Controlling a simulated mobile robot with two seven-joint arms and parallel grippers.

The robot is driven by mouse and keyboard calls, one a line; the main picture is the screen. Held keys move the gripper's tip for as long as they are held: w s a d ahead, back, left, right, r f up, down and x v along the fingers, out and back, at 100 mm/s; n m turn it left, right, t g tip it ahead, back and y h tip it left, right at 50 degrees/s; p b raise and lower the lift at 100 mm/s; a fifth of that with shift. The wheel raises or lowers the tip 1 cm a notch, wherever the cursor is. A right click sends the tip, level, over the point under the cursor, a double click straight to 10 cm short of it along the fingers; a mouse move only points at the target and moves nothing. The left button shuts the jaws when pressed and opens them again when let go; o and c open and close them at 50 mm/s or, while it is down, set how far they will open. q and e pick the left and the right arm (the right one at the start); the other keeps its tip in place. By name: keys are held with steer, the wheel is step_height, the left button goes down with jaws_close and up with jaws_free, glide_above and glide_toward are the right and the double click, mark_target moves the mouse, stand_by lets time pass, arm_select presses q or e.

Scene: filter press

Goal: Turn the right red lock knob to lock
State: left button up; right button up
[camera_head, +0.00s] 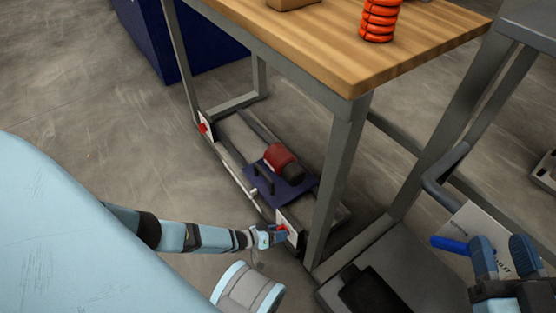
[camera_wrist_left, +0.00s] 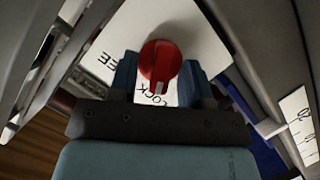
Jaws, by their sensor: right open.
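The right red lock knob (camera_head: 284,229) sits on a white plate (camera_head: 291,222) low on the bench frame. In the left wrist view, the round red knob (camera_wrist_left: 160,60) is between the two blue fingers of my left gripper (camera_wrist_left: 159,80), which close in on both its sides. Its pale pointer mark faces down toward the word LOCK on the plate (camera_wrist_left: 188,40). Letters ending in EE show to the left. In the head view my left gripper (camera_head: 268,237) is at the knob. My right gripper (camera_head: 504,258) is open at lower right, away from the knob.
A second red knob (camera_head: 204,128) is on the frame's far left end. A dark blue plate (camera_head: 265,190) carries a red and black cylinder (camera_head: 283,162). The wooden bench top (camera_head: 330,45) holds an orange coil (camera_head: 379,18). A blue-grip handle (camera_head: 450,244) is near my right gripper.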

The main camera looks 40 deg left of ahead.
arm_select(q)
steer(key=shift+s+a, duration=0.1)
steer(key=p+v, duration=0.5)
steer(key=v, duration=0.8)
steer(key=shift+s, duration=0.3)
arm_select(e)
steer(key=s+m+g, duration=0.1)
steer(key=m, duration=0.1)
steer(key=s+a+f+m+h, duration=0.1)
steer(key=shift+s+a+m+g, duration=0.2)
steer(key=shift+a+m+g, duration=0.1)
steer(key=shift+m+g, duration=0.1)
arm_select(q)
steer(key=shift+a, duration=0.1)
